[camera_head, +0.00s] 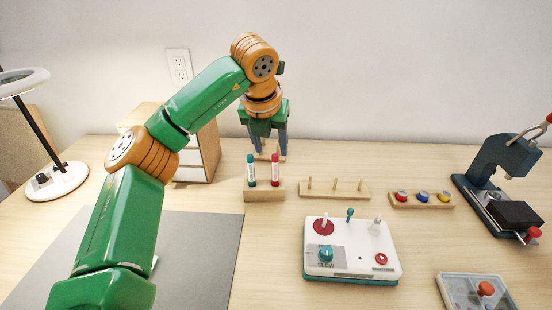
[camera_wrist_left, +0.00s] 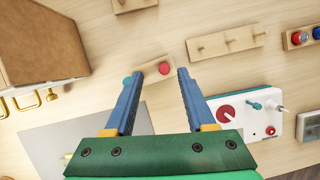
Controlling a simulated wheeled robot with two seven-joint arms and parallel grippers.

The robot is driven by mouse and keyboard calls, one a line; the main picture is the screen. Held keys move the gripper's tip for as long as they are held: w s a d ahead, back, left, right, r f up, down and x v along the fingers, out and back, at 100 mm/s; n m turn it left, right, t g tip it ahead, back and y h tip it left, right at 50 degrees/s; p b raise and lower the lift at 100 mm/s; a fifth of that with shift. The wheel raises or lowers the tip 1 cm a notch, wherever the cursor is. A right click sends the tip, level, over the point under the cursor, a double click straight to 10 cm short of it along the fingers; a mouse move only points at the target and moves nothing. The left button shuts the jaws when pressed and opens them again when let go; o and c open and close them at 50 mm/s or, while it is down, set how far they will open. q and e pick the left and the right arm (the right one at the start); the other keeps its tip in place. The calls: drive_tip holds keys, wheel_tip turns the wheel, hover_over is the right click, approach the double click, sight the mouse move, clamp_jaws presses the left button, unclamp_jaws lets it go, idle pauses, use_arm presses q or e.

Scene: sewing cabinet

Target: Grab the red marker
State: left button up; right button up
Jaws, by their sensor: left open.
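The red marker (camera_head: 275,170) stands upright in a small wooden holder (camera_head: 264,195), beside a teal marker (camera_head: 251,171) on its left. My left gripper (camera_head: 268,150) is open and empty, pointing down behind and above the holder in the head view. In the left wrist view the gripper (camera_wrist_left: 157,73) has the red marker's top (camera_wrist_left: 164,68) showing between its fingers, nearer the right finger. The teal marker's top (camera_wrist_left: 127,82) is at the left finger, partly covered. Neither finger visibly grips a marker. My right gripper is not in view.
A drawer cabinet (camera_head: 207,155) stands left of the gripper. A peg rack (camera_head: 335,191), a button strip (camera_head: 420,202) and a white control box (camera_head: 350,262) lie to the right. A grey mat (camera_head: 200,250) covers the front left. A lamp (camera_head: 58,180) stands far left.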

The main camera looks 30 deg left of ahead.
sight(274, 160)
use_arm(q)
drive_tip(key=x, duration=0.4)
drive_tip(key=d+x, duration=0.1)
drive_tip(key=x, duration=0.1)
drive_tip(key=shift+s+a+f, duration=0.15)
drive_tip(key=shift+f, duration=0.3)
drive_tip(key=shift+r, duration=0.1)
clamp_jaws()
